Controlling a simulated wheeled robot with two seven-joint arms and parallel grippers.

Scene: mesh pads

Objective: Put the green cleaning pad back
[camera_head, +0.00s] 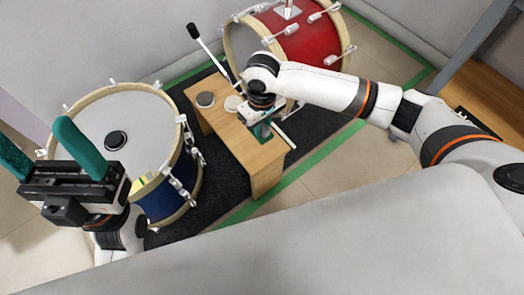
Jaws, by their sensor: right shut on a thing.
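My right gripper (263,129) points down at the front part of the small wooden bench (257,154) and is shut. Green shows at its fingertips; the green cleaning pad there is mostly hidden, and I cannot clearly tell pad from finger. I cannot tell whether it touches the bench top. My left gripper (75,140) is raised at the left, in front of the blue drum. Its two green fingers are wide apart with nothing between them.
A grey round pad (205,99) and a pale one (233,103) lie on the bench. A blue drum (165,203) with a black disc (115,140) stands left. A red drum (312,42) stands behind. A dark mat (215,178) lies beneath.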

